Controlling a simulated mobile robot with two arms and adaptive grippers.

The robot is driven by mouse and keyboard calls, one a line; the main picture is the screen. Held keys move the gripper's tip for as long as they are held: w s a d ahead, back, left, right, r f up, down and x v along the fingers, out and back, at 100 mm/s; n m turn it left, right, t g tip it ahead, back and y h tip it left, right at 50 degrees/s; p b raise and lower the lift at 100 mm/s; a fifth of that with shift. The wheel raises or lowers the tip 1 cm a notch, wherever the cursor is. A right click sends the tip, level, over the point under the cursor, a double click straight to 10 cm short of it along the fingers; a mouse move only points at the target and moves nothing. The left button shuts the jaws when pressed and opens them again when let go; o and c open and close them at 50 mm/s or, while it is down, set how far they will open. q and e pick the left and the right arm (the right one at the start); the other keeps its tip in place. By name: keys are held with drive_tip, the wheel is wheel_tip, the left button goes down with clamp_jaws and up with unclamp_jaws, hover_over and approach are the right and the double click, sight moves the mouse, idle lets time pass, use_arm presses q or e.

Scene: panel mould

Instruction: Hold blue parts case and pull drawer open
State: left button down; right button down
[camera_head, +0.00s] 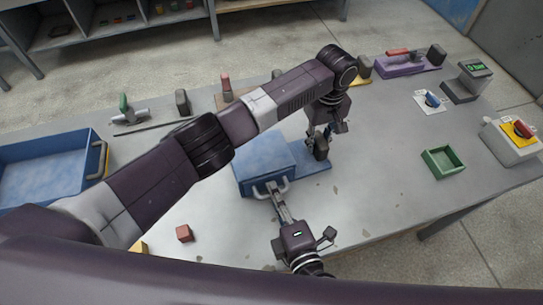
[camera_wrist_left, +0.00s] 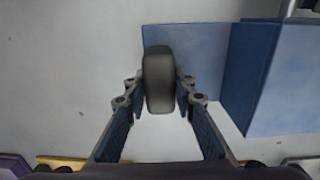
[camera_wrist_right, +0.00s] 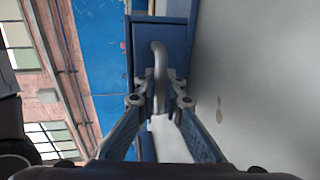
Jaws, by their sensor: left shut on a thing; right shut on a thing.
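The blue parts case (camera_head: 262,158) stands on the table in the middle of the head view, partly behind my left arm. A flat blue base (camera_head: 314,167) reaches out to its right and carries a dark upright grip (camera_wrist_left: 158,80). My left gripper (camera_head: 322,146) is shut on this dark grip, one finger on each side in the left wrist view. The drawer's grey handle (camera_head: 270,189) is on the case's near face. My right gripper (camera_head: 274,190) is shut on the handle, which also shows between its fingers in the right wrist view (camera_wrist_right: 159,65).
A blue tray (camera_head: 45,168) is at the left. A red block (camera_head: 184,233) lies near the front edge. A green tray (camera_head: 442,162) and a box with a red knob (camera_head: 513,140) are at the right. Several fixtures line the back edge.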

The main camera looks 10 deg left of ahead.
drive_tip(key=s+d, duration=0.1)
drive_tip(key=s, duration=0.1)
drive_tip(key=s+d, duration=0.1)
drive_tip(key=s, duration=0.2)
drive_tip(key=s+d, duration=0.1)
drive_tip(key=s, duration=0.1)
drive_tip(key=shift+s+d+f, duration=0.15)
drive_tip(key=shift+d, duration=0.2)
use_arm(q)
drive_tip(key=shift+w, duration=0.1)
use_arm(e)
drive_tip(key=shift+s+d, duration=0.15)
drive_tip(key=shift+s, duration=0.15)
drive_tip(key=c, duration=2.3)
unclamp_jaws()
drive_tip(key=v, duration=1.2)
drive_tip(key=shift+w, duration=0.1)
use_arm(q)
drive_tip(key=c, duration=1.5)
unclamp_jaws()
drive_tip(key=shift+c, duration=0.2)
